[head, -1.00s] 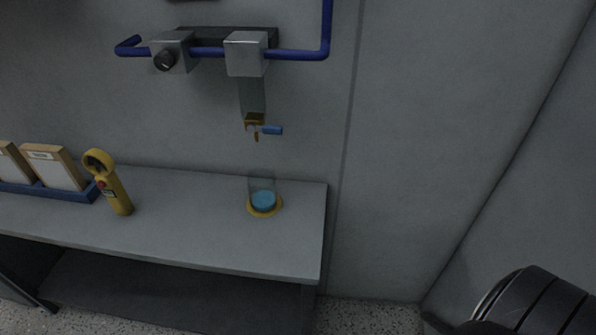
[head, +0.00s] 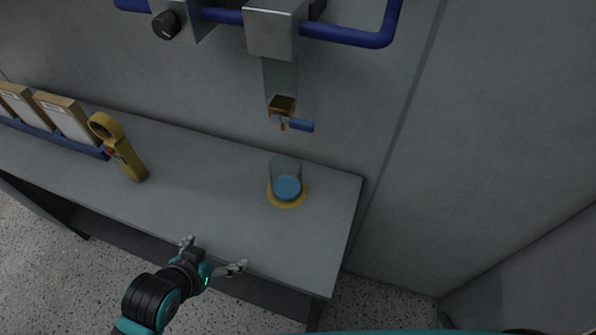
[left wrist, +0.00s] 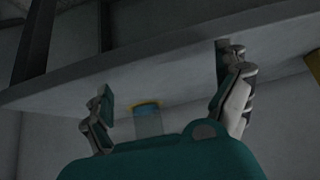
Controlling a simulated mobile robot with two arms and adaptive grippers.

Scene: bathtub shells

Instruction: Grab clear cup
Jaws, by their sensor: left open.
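The clear cup (head: 286,177) stands upright on a yellow disc (head: 290,203) near the right end of the grey shelf, with blue at its bottom. My left gripper (head: 215,253) is open and empty at the shelf's front edge, to the left of and nearer than the cup, apart from it. In the left wrist view my open left gripper (left wrist: 164,78) shows on both sides of the clear cup (left wrist: 148,124), which is farther off, and the picture looks upside down. My right gripper is not in view.
A dispenser spout (head: 282,106) with a blue lever hangs above the cup, under a metal box (head: 275,32) and blue pipe. A yellow handheld device (head: 120,148) stands left on the grey shelf (head: 215,190). Clipboard-like boards (head: 65,118) stand in a blue rack. The middle is clear.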

